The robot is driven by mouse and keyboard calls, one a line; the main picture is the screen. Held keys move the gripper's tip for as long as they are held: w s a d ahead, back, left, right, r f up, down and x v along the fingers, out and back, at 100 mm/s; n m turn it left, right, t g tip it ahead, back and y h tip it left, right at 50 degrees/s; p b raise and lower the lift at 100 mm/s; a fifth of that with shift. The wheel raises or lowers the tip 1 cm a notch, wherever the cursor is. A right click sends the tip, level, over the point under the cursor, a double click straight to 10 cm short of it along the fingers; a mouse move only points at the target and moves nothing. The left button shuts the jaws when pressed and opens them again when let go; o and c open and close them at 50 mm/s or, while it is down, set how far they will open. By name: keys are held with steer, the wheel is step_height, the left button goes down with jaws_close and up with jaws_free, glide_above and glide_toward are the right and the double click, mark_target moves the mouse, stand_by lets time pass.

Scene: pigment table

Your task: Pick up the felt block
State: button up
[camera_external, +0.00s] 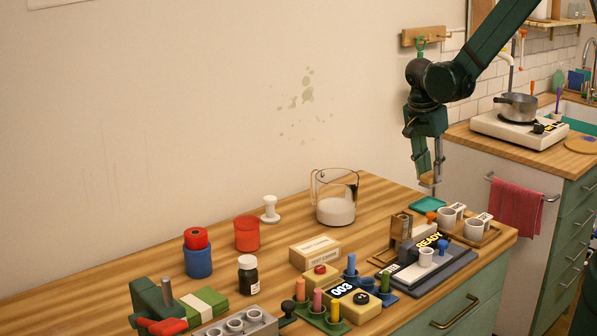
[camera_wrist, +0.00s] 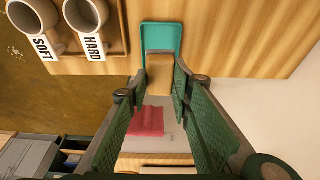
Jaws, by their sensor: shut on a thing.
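My gripper (camera_external: 428,176) hangs fingers down above the far right part of the wooden table. It is shut on a small tan block with a grey strip, which I take as the felt block (camera_wrist: 159,78); it shows between the fingertips in the wrist view. In the external view the block (camera_external: 427,182) is a small tan patch at the fingertips, above the teal tray (camera_external: 428,205). The tray (camera_wrist: 175,36) also shows just beyond the block in the wrist view. The fingers hide part of the block.
Two white cups labelled SOFT (camera_wrist: 34,17) and HARD (camera_wrist: 86,15) stand on a wooden holder beside the tray. A glass pitcher of white powder (camera_external: 335,209) stands to the left. The READY device (camera_external: 432,272) and colored pegs crowd the front. A red towel (camera_external: 517,211) hangs beyond.

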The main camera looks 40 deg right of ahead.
mark_target(430, 174)
steer(key=shift+r, duration=1.55)
